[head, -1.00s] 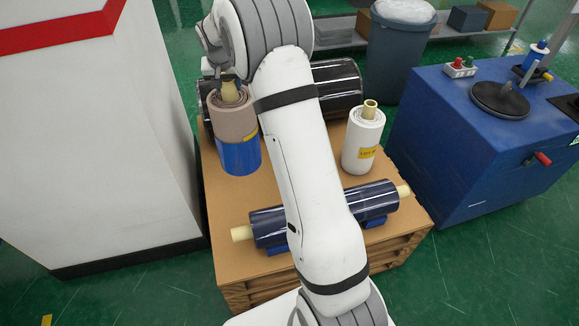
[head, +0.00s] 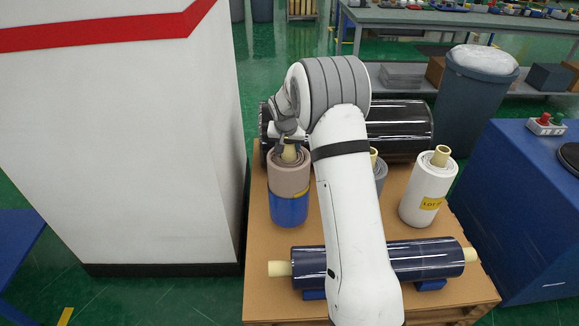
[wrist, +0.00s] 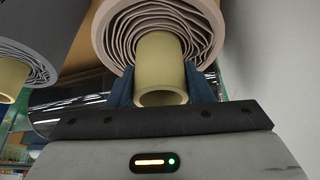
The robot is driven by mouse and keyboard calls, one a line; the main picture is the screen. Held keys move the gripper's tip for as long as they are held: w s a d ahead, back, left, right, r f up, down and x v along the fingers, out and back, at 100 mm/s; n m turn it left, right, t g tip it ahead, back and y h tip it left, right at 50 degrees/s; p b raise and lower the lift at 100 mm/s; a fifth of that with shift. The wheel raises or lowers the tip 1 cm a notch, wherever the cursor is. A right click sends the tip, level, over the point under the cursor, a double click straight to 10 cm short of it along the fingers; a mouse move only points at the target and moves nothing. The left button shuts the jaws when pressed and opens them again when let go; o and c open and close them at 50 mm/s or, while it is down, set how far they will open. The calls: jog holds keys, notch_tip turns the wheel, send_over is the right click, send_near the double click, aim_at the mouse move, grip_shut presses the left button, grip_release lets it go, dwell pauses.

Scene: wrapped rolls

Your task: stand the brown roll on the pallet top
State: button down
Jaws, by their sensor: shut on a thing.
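The brown roll (head: 289,172) is upright over the left part of the pallet top (head: 420,222), with a blue cylindrical part (head: 289,209) directly below it and a yellow label at the join. I cannot tell whether the blue part is separate, or whether its base touches the pallet. My gripper (head: 290,148) is above the roll, shut on its pale core. In the wrist view, the blue fingers of my gripper (wrist: 160,85) clasp both sides of the core (wrist: 160,65), and the brown layers (wrist: 120,30) spiral around it.
A white roll (head: 427,192) stands at the right. A grey roll (head: 380,176) is partly hidden by my arm. A dark roll (head: 400,127) lies at the back, a navy roll (head: 425,261) at the front on blue supports. A white cabinet (head: 150,150) stands close left.

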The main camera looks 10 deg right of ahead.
aim_at(290, 155)
jog(key=shift+d+f, duration=0.15)
jog(key=shift+f, duration=0.9)
jog(key=shift+d+f, duration=0.1)
jog(key=shift+f, duration=0.95)
jog(key=shift+f, duration=0.2)
jog(key=c, duration=0.7)
grip_release()
jog(key=shift+s, duration=0.1)
jog(key=shift+r, duration=0.2)
